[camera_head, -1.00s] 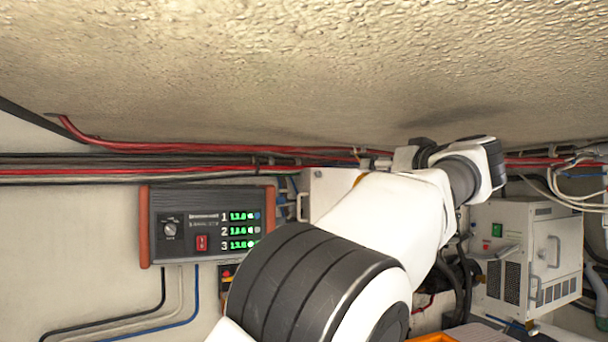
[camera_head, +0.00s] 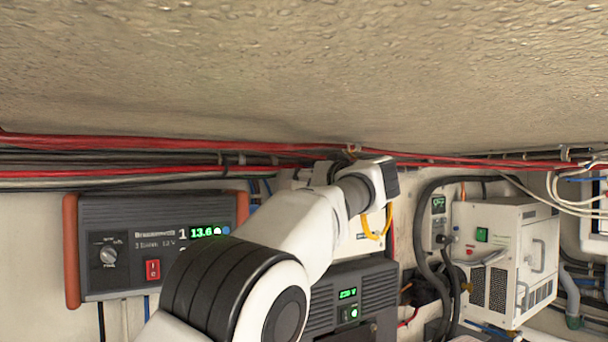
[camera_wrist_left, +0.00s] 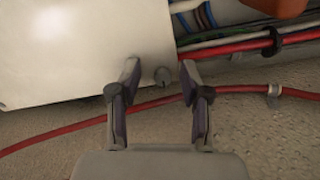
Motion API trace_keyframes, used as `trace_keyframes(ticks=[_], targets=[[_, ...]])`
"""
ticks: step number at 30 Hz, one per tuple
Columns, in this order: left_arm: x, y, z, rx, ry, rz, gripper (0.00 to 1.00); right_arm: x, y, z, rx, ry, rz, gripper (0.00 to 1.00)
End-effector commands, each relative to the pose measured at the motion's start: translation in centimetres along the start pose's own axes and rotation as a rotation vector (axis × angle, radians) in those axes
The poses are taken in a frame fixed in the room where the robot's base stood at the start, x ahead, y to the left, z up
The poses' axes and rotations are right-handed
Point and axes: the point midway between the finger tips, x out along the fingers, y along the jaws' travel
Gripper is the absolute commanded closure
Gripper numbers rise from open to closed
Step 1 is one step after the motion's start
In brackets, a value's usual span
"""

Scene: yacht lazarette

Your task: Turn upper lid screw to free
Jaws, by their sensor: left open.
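A small grey screw (camera_wrist_left: 162,76) sits at the edge of a white box (camera_wrist_left: 85,50) in the left wrist view. My left gripper (camera_wrist_left: 160,70) is open, with one fingertip on each side of the screw and gaps between. In the head view, part of the white box (camera_head: 362,240) shows behind my left arm. The left gripper (camera_head: 300,177) is mostly hidden there behind its own wrist, just under the cables, and the screw is hidden. My right gripper is not in view.
Red and black cables (camera_head: 120,160) run along the wall under the low ceiling. A display panel (camera_head: 155,245) is at left, a black unit (camera_head: 350,300) below the box and a white cabinet (camera_head: 505,260) at right. A red cable (camera_wrist_left: 245,89) passes close to the fingers.

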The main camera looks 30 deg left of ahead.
Motion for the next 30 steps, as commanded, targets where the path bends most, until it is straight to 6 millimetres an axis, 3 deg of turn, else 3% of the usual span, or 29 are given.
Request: trace_keyframes(ticks=[6, 10, 22, 30], targets=[[0.35, -0.10, 0.04, -0.001, 0.000, 0.000, 0.57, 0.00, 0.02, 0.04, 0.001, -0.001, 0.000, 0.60], [0.33, -0.08, 0.06, -0.001, 0.000, 0.000, 1.00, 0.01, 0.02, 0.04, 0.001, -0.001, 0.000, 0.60], [0.40, -0.08, 0.13, -0.019, -0.002, 0.000, 1.00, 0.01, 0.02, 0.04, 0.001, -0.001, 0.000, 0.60], [0.42, -0.09, 0.17, -0.135, -0.003, 0.000, 1.00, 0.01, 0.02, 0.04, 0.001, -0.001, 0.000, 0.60]])
